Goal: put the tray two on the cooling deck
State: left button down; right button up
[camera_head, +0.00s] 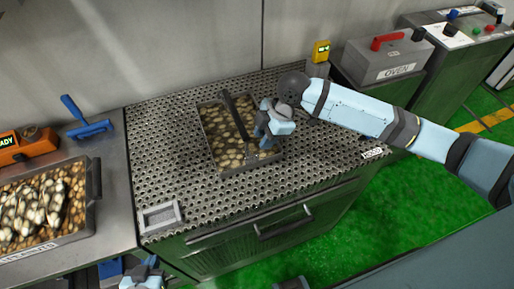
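A dark rectangular tray (212,152) filled with round tan pieces rests on the perforated metal deck (165,165). A dark bar handle (236,116) spans it; I cannot read a number on it. My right gripper (262,137) is over the tray's right side, close to the handle; its fingers are largely hidden, so I cannot tell if it grips anything. My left gripper (140,278) is at the bottom edge, low beside the counter and away from the tray, its fingers mostly cut off.
Another tray (96,180) with brown and pale pieces sits on the left counter. A blue-handled tool (88,130) and an orange box (28,147) stand behind it. A small grey frame (160,217) lies on the deck's front left corner. An oven (385,60) stands right; much of the deck is clear.

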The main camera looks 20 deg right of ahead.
jog(key=v, duration=0.3)
jog(key=shift+d+r, duration=0.1)
jog(key=shift+r, duration=0.25)
jog(key=s+a+f+m+t+y+p, duration=0.1)
jog(key=s+a+f+m+t+y, duration=0.3)
jog(key=a+f+m, duration=0.4)
jog(key=s+d+f+m+t, duration=0.1)
jog(key=s+d+f+m+t+h, duration=0.1)
jog(key=s+f+t, duration=0.1)
jog(key=s+d+f+m+t+h+p, duration=0.1)
jog(key=f, duration=0.1)
jog(key=shift+s+d, duration=0.15)
jog(key=shift+s, duration=0.2)
jog(key=s+d+f+m+t+h, duration=0.2)
jog(key=s+d+f+m+h, duration=0.1)
jog(key=s, duration=0.6)
jog(key=shift+d+f+m+t+p, duration=0.4)
jog(key=shift+d+m, duration=0.3)
jog(key=shift+d, duration=0.5)
